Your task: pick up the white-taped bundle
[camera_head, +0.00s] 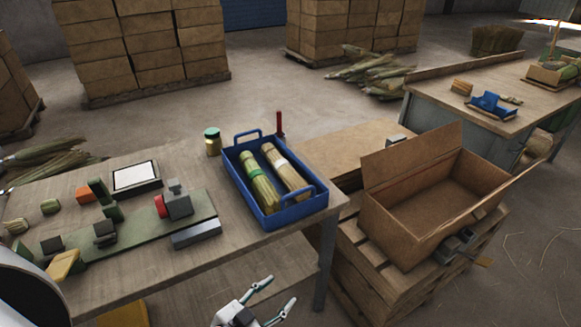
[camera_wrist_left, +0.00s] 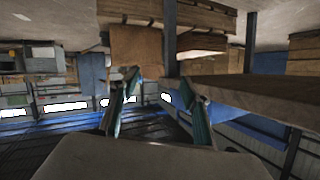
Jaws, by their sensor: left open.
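The white-taped bundle (camera_head: 291,178) is a tan straw bundle with a white band near its upper end. It lies in the blue tray (camera_head: 235,178) on the wooden table, to the right of a green-taped bundle (camera_head: 261,189). My left gripper (camera_head: 279,291) is at the bottom of the head view, in front of the table edge and apart from the tray. Its two fingers are spread with nothing between them. The fingers also show in the left wrist view (camera_wrist_left: 150,92), where neither bundle can be made out. My right gripper is not in view.
An open cardboard box (camera_head: 420,205) stands on a pallet right of the table. A green board (camera_head: 130,230) with a clamp-like device (camera_head: 177,203) lies left of the tray. The table's front edge lies between my gripper and the tray.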

